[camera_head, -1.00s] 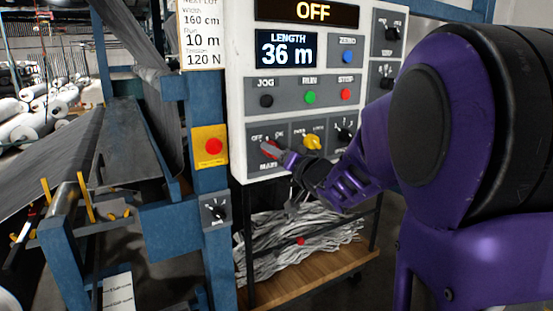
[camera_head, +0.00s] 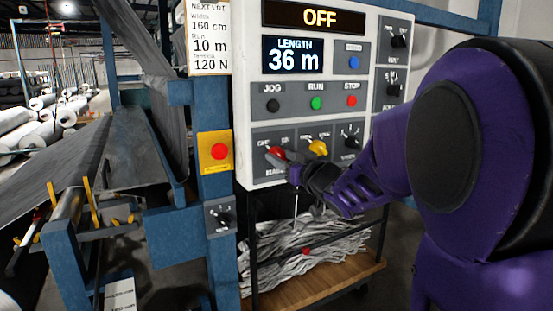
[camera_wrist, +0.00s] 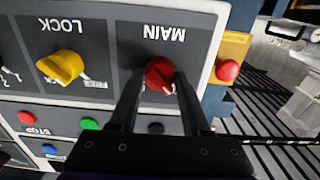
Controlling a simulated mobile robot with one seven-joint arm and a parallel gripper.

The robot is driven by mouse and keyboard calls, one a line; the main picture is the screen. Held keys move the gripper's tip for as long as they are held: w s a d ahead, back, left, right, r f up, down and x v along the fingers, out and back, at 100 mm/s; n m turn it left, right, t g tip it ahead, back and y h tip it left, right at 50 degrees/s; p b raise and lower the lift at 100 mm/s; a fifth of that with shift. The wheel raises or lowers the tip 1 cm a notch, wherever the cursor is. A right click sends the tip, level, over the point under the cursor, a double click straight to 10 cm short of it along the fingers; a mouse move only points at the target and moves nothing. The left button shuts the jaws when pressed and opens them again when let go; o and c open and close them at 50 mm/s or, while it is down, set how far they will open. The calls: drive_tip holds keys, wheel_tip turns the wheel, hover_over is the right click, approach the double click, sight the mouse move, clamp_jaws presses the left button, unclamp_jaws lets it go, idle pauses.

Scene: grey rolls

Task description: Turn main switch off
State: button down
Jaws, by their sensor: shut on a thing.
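The main switch is a red rotary knob (camera_head: 276,152) at the lower left of the white control panel (camera_head: 243,100), between small OFF and ON labels. In the wrist view the red knob (camera_wrist: 159,72) appears under an upside-down MAIN label. Its pale pointer mark is at the lower right, which is toward the OFF side. My gripper (camera_wrist: 160,78) has one finger on each side of the knob and is shut on it. In the head view my gripper (camera_head: 287,158) reaches the knob from the right and hides part of its lower right.
A yellow knob (camera_head: 318,147) sits close to the right of the red one. A red emergency button (camera_head: 219,152) on a yellow plate is to the left. The panel display (camera_head: 318,17) reads OFF. A wooden-decked cart (camera_head: 325,282) with grey scrap stands below.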

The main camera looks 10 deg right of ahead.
idle(0.4)
drive_tip(key=shift+c, duration=1.8)
unclamp_jaws()
drive_tip(key=shift+s, duration=0.1)
